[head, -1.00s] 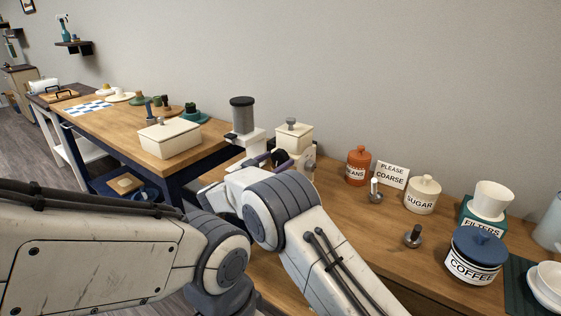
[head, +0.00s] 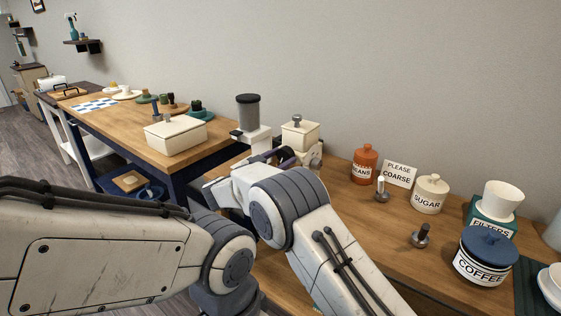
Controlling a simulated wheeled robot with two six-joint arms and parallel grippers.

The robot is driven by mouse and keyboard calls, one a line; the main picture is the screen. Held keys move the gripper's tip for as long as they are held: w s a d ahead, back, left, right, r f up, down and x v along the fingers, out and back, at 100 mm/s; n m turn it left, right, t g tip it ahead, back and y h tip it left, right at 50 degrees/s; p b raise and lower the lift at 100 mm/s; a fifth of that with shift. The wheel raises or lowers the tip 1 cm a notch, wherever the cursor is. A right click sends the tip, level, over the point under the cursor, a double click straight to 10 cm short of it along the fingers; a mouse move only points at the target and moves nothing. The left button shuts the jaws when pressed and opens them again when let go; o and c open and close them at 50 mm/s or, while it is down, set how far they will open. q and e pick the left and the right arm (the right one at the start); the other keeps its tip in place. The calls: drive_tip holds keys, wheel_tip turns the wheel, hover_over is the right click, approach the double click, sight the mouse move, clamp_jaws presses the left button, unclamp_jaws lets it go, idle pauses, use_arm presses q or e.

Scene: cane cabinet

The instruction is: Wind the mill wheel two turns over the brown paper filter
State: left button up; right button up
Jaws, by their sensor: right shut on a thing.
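A cream boxy body with a grey knob on top (head: 299,133) stands at the back of the wooden counter; it appears to be the mill. A dark rounded part at its front left looks like the mill wheel (head: 287,153). My right gripper (head: 280,157) is at this part and shut on it, seen from behind; my wrist and forearm hide most of the contact. The brown paper filter cannot be seen. My left arm crosses the lower left, and its gripper is not in view.
A grey cylinder on a white base (head: 248,112) stands just left of the cream body. To the right are an orange beans jar (head: 364,163), a sign (head: 399,174), a sugar jar (head: 430,195), a coffee jar (head: 481,265) and a green filters box (head: 478,214).

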drive_tip(key=m+b, duration=0.1)
drive_tip(key=m, duration=0.1)
drive_tip(key=m+b, duration=0.2)
drive_tip(key=m, duration=0.1)
drive_tip(key=shift+s+f+m+b, duration=0.1)
drive_tip(key=shift+f+m+b, duration=0.1)
drive_tip(key=shift+m+b, duration=0.1)
drive_tip(key=m+b, duration=0.3)
drive_tip(key=m, duration=0.1)
drive_tip(key=shift+y+b, duration=0.35)
drive_tip(key=shift+y, duration=0.05)
drive_tip(key=m+b, duration=0.6)
drive_tip(key=shift+f, duration=0.15)
drive_tip(key=shift+m+b, duration=1.35)
drive_tip(key=shift+m, duration=0.25)
drive_tip(key=shift+r, duration=0.2)
drive_tip(key=o, duration=1.4)
drive_tip(key=shift+s, duration=0.1)
drive_tip(key=shift+c, duration=0.2)
drive_tip(key=shift+r, duration=0.1)
